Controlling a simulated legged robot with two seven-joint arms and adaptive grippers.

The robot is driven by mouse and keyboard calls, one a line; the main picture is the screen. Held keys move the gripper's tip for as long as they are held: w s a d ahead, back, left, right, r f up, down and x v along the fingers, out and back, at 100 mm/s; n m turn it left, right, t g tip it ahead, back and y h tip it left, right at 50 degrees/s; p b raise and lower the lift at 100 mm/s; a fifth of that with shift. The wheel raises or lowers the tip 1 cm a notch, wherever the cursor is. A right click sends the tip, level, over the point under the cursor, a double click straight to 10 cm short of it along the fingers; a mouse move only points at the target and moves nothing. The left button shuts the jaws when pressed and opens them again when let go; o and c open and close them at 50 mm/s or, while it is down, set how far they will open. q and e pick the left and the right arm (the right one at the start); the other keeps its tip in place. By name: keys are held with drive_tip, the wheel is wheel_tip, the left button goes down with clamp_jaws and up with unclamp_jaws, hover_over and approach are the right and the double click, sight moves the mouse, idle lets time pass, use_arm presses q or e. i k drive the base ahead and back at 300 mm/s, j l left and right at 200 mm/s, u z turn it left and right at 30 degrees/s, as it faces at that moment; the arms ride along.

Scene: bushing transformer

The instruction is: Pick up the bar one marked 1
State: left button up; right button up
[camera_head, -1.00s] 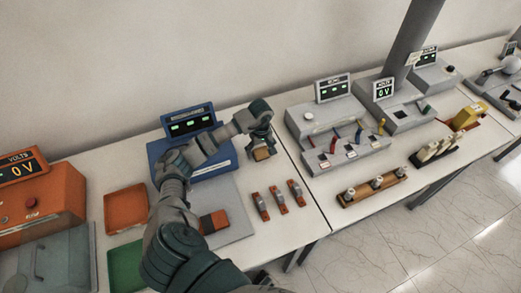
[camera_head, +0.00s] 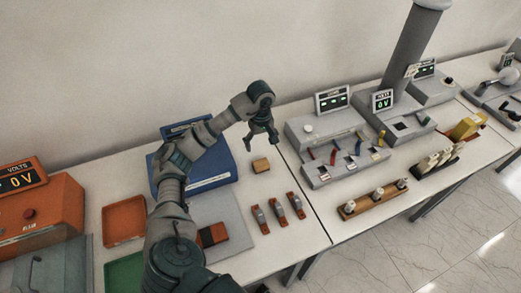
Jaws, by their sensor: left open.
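Three orange bars with grey middles lie side by side on the white table: a left one (camera_head: 260,219), a middle one (camera_head: 278,215) and a right one (camera_head: 296,205). Their marks are too small to read, so I cannot tell which is bar 1. My left gripper (camera_head: 262,138) is open and empty, fingers pointing down. It hangs above the table behind the bars, apart from them. A small tan block (camera_head: 261,165) lies on the table just below it. My right gripper is not in view.
A blue device (camera_head: 208,168) stands behind my left arm. Orange (camera_head: 124,220) and green (camera_head: 125,272) trays lie at left. An orange-black block (camera_head: 212,235) sits on a grey plate (camera_head: 237,228). A grey switch unit (camera_head: 330,145) and a wooden rack (camera_head: 372,198) stand right.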

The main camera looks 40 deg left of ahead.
sight(259, 217)
drive_tip(key=k+l, duration=0.55)
drive_tip(key=l, duration=0.2)
drive_tip(key=k+l, duration=0.6)
drive_tip(key=l, duration=0.1)
